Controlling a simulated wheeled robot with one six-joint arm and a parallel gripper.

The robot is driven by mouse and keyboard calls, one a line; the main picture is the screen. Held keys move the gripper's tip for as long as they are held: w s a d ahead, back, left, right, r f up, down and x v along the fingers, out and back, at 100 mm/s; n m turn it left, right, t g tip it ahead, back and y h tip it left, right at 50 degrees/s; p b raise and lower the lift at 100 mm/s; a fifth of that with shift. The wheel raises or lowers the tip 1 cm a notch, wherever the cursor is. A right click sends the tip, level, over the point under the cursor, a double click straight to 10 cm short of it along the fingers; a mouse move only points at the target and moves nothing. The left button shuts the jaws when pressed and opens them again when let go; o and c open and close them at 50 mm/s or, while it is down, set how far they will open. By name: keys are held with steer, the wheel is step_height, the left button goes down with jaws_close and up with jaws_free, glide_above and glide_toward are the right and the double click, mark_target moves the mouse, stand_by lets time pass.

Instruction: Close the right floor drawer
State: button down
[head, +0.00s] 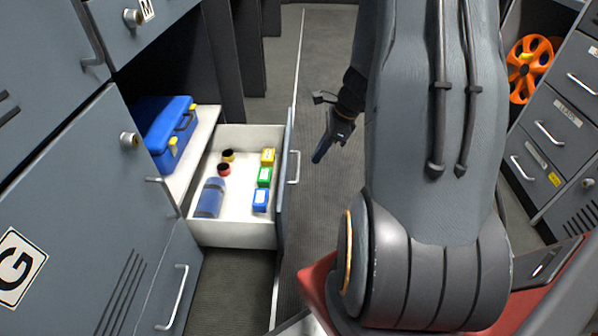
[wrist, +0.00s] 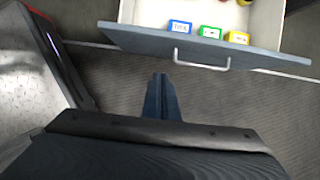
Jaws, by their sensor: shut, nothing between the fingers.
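A drawer low on the left stands open in the head view, its grey front (head: 284,190) facing right toward the aisle. Its front also shows in the wrist view (wrist: 140,41), with a pale bar handle (wrist: 203,66). Inside lie a blue bottle (head: 210,198), red and dark-yellow round items, and yellow, green and blue boxes (head: 264,176). My gripper (head: 320,156) is shut and empty, in the aisle to the right of the drawer front. In the wrist view its fingertips (wrist: 160,78) point toward the front, below the handle, with a gap of floor between.
A blue case (head: 170,132) sits on a white shelf beside the drawer. Grey lockers (head: 80,190) line the left. Drawers (head: 560,120) and an orange reel (head: 530,68) are at the right. The aisle floor (head: 325,70) beyond is clear.

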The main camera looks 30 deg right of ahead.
steer(key=w+a+f+b, duration=0.4)
steer(key=a+f+b, duration=0.2)
steer(key=f, duration=0.3)
steer(key=shift+a, duration=0.2)
steer(key=shift+w+a+r, duration=0.1)
steer(key=shift+w, duration=0.1)
